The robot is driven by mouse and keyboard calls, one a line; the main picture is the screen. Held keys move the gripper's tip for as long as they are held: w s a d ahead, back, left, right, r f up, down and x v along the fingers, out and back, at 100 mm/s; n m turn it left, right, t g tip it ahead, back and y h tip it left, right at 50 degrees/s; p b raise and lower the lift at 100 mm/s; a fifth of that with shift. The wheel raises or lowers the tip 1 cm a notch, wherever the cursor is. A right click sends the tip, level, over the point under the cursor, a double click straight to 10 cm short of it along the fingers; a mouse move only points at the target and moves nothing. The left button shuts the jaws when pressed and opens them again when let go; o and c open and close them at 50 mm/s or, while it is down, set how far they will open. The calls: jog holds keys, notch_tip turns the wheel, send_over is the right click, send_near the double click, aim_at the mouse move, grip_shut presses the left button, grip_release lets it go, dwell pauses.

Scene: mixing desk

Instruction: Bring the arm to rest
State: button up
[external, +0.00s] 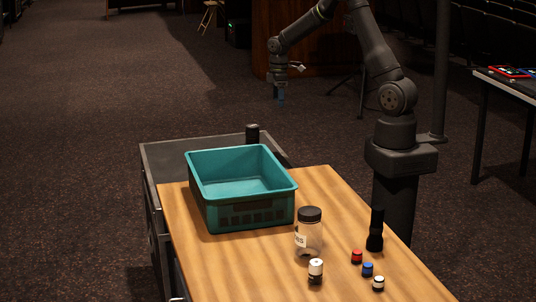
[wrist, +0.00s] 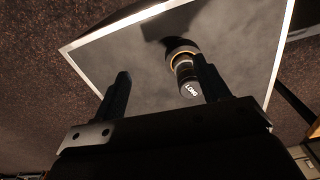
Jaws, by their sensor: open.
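My gripper (external: 280,96) hangs in the air at the top of the external view, beyond the teal bin, pointing down. In the wrist view its two dark fingers (wrist: 163,82) stand apart with nothing gripped between them. Below them, at a distance, is a dark grey top with a pale rim (wrist: 120,62). A black cylinder with white lettering (wrist: 190,88) stands on that top and shows between the fingers, nearer the right one. My arm is bent, with its upper part cut off by the picture's top edge.
The empty-looking teal bin (external: 203,204) sits at the wooden table's (external: 195,265) far end. A clear jar with a black lid (external: 309,235), a white-capped bottle (external: 315,272), a black torch (external: 375,235) and small red, blue and white-capped items stand nearby. A black cylinder (external: 252,133) stands behind the bin.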

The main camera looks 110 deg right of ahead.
notch_tip(320, 180, up, 8)
jog(key=w+f, duration=0.1)
jog(key=w, duration=0.1)
jog(key=w+a+n, duration=0.2)
jog(key=w+a, duration=0.6)
jog(key=w, duration=0.3)
jog(key=w+a+n, duration=0.2)
jog(key=w+a, duration=0.6)
jog(key=w, duration=0.2)
jog(key=shift+w+r+n, duration=0.35)
jog(key=shift+r+n, duration=0.05)
jog(key=shift+o, duration=0.2)
jog(key=shift+d, duration=0.1)
